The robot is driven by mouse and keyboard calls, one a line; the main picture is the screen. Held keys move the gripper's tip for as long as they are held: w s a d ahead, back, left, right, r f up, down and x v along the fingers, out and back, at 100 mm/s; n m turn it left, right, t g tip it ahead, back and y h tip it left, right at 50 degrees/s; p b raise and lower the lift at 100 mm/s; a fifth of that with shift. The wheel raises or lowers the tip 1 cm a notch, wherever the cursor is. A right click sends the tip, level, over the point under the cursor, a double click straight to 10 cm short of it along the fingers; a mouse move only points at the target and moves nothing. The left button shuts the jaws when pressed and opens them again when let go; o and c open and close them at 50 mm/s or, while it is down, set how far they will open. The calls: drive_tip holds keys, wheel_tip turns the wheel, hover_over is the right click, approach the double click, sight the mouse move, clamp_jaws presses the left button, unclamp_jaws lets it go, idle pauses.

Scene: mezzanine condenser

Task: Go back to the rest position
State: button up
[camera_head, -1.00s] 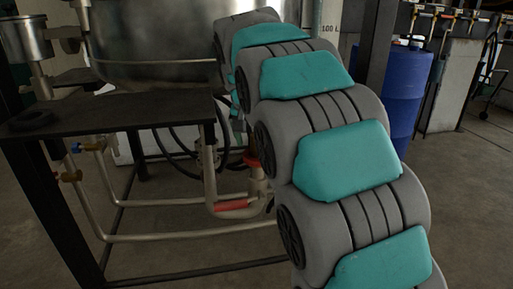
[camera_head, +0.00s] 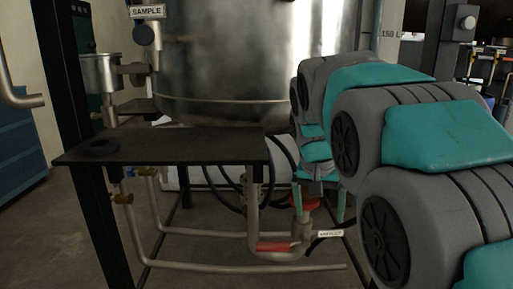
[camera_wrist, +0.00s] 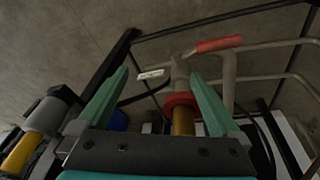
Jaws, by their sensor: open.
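My gripper (camera_head: 319,202) points down beside the pipework under the steel vessel, to the right of the dark shelf. Its two teal fingers are apart. In the wrist view my gripper (camera_wrist: 160,85) is open, with a red collar (camera_wrist: 181,101) on a brass-coloured pipe (camera_wrist: 183,122) showing between the fingers. The collar also shows in the head view (camera_head: 306,204), partly hidden by the fingers. I cannot tell whether a finger touches it. No object is held. My arm fills the right of the head view.
The steel vessel (camera_head: 225,70) stands behind the dark shelf (camera_head: 190,147). A pipe with a red sleeve (camera_head: 273,247) and a small white tag (camera_head: 330,233) are low near the gripper. A dark frame post (camera_head: 72,90) stands left. Open floor (camera_head: 60,235) shows front left.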

drive_tip(key=s+f+n+g, duration=0.1)
drive_tip(key=s+f, duration=0.4)
drive_tip(key=s, duration=0.5)
drive_tip(key=s+f+n+g+y+p, duration=0.1)
drive_tip(key=s+f, duration=0.4)
drive_tip(key=s, duration=0.5)
drive_tip(key=s+f+n+g, duration=0.2)
drive_tip(key=s+f, duration=0.3)
drive_tip(key=s, duration=0.6)
drive_tip(key=shift+a+n+y, duration=0.2)
drive_tip(key=shift+n+y, duration=0.1)
drive_tip(key=shift+y, duration=0.1)
